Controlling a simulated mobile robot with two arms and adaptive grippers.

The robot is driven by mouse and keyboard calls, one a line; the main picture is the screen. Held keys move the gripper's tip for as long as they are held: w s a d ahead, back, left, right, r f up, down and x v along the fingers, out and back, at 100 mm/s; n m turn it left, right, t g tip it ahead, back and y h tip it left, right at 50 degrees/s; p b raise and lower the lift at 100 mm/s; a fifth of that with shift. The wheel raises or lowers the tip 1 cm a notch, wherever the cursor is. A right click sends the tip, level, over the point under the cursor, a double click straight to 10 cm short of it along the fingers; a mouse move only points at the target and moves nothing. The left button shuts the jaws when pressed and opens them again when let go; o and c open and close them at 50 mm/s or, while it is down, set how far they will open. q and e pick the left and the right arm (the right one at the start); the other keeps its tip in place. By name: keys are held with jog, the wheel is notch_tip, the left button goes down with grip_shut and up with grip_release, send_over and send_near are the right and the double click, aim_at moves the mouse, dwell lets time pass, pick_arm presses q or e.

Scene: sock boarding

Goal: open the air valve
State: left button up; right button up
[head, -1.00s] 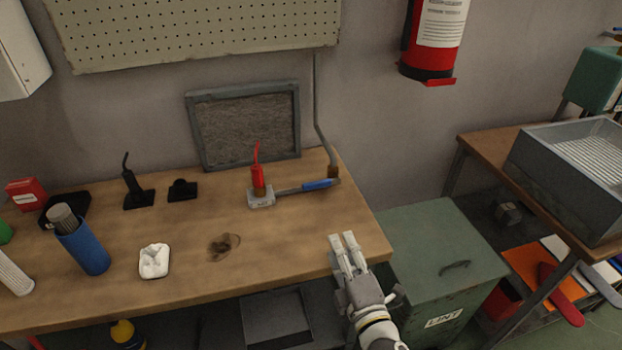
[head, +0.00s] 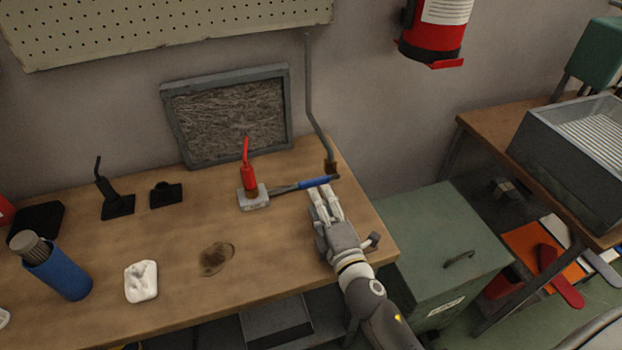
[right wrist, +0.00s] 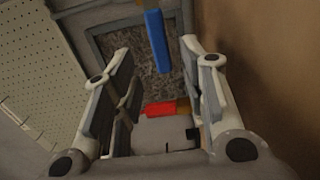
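A bar with a blue grip (head: 314,183) lies low across the back right of the workbench (head: 190,240). It runs from a grey block with a red upright part (head: 249,178) towards the brown foot (head: 331,168) of a thin grey wall pipe (head: 310,95). My right gripper (head: 320,190) is open, its fingertips just in front of the blue grip. In the right wrist view the blue grip (right wrist: 157,42) shows between and beyond the spread fingers (right wrist: 160,75); I see no clear contact. The red part (right wrist: 160,108) shows lower there. My left gripper is out of view.
A framed grey mesh panel (head: 228,112) leans on the wall behind. Black stands (head: 115,200), a blue cylinder (head: 58,268) and a white lump (head: 141,281) are on the left. A green bin (head: 440,235) stands right of the bench.

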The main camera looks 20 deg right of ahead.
aim_at(312, 185)
jog(key=w, duration=0.5)
jog(key=shift+w+p, duration=0.3)
jog(key=shift+w, duration=0.1)
jog(key=shift+w+a, duration=0.1)
jog(key=shift+w, duration=0.55)
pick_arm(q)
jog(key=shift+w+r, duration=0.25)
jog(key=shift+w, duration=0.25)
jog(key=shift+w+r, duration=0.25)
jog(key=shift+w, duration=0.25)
pick_arm(e)
jog(key=shift+f, duration=0.1)
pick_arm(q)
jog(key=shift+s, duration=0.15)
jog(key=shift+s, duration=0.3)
pick_arm(e)
grip_shut()
